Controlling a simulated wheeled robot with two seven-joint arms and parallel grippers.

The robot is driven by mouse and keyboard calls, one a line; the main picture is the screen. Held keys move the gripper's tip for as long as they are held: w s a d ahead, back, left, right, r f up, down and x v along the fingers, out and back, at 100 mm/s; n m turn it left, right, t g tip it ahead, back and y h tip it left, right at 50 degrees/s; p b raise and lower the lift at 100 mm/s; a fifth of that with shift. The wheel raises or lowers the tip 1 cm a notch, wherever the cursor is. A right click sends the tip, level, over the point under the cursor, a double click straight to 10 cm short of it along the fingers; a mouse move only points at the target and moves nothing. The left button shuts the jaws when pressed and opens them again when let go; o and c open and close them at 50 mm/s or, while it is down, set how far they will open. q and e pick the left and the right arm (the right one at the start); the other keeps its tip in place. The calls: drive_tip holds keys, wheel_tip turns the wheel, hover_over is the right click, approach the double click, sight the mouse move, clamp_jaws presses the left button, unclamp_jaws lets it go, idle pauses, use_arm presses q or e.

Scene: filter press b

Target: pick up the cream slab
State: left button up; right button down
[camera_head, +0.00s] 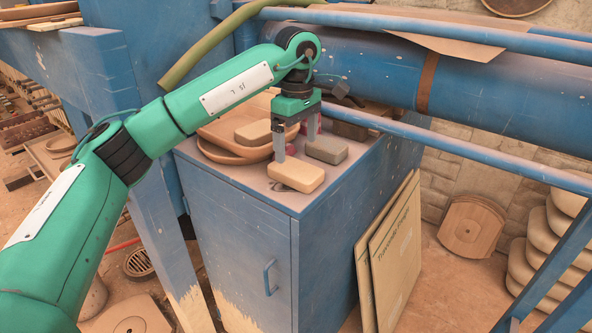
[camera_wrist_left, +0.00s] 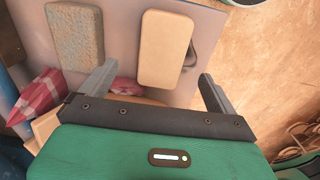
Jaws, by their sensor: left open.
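The cream slab (camera_head: 295,177) is a pale rounded block lying flat near the front corner of the blue cabinet's top. In the left wrist view the cream slab (camera_wrist_left: 168,48) lies ahead of the fingertips, roughly between their lines. My left gripper (camera_head: 296,148) is open and empty, pointing down above and just behind the slab in the head view. Its two fingers also show in the left wrist view (camera_wrist_left: 158,74), spread apart. I see no contact with the slab. My right gripper is not in view.
A grey slab (camera_head: 326,150) lies close behind the cream one. A brown block (camera_head: 253,133) rests in a tan dish (camera_head: 218,150) to the left. Red checked cloth (camera_wrist_left: 40,96) lies nearby.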

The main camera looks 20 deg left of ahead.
sight(296, 167)
use_arm(q)
wheel_tip(296, 167, down, 2)
drive_tip(key=shift+f, duration=0.1)
drive_tip(key=shift+f+p, duration=0.3)
drive_tip(key=shift+p, duration=0.2)
wheel_tip(296, 167, down, 4)
drive_tip(key=shift+s+a+r+p, duration=0.15)
drive_tip(key=shift+r+p, duration=0.1)
drive_tip(key=shift+p, duration=0.45)
drive_tip(key=shift+f, duration=0.35)
drive_tip(key=c, duration=1.1)
drive_tip(key=shift+r, duration=0.1)
drive_tip(key=c, duration=0.3)
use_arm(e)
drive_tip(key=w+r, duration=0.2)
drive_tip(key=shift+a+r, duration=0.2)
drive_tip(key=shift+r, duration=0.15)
use_arm(q)
drive_tip(key=shift+r, duration=0.15)
drive_tip(key=shift+c, duration=0.2)
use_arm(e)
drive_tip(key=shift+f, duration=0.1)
